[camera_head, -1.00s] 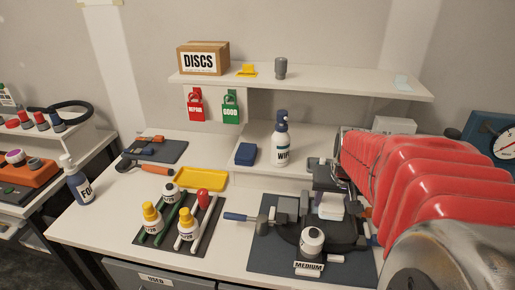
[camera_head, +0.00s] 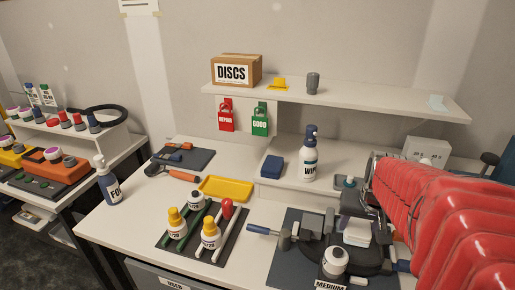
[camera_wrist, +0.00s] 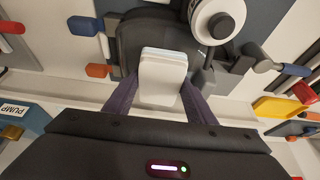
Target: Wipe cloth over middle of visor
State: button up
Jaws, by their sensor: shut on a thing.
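My gripper (camera_head: 350,203) is shut on a white folded cloth (camera_head: 357,232), and its fingers show on both sides of the cloth (camera_wrist: 163,78) in the wrist view. The cloth is over the dark visor of the mask (camera_head: 318,246), which lies on a dark mat at the front right of the bench. In the wrist view the dark mask (camera_wrist: 140,38) is right behind the cloth and partly hidden by it. I cannot tell whether the cloth touches the visor.
A round white-topped canister (camera_head: 334,262) stands at the mask's front, by a MEDIUM label. A blue-handled tool (camera_head: 266,231) is to the left.

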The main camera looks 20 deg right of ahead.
jog(key=shift+w+d+f, duration=0.2)
jog(key=shift+w+d, duration=0.3)
jog(key=shift+w, duration=0.2)
jog(key=shift+w+d+r, duration=0.1)
jog(key=shift+w+d, duration=0.3)
jog(key=shift+w, duration=0.2)
jog(key=shift+w+d, duration=0.4)
jog(key=shift+w, duration=0.2)
jog(key=shift+s+a, duration=0.1)
jog(key=shift+s+a, duration=0.55)
jog(key=shift+s, duration=0.3)
jog(key=shift+s+a+f, duration=0.2)
jog(key=shift+s, duration=0.05)
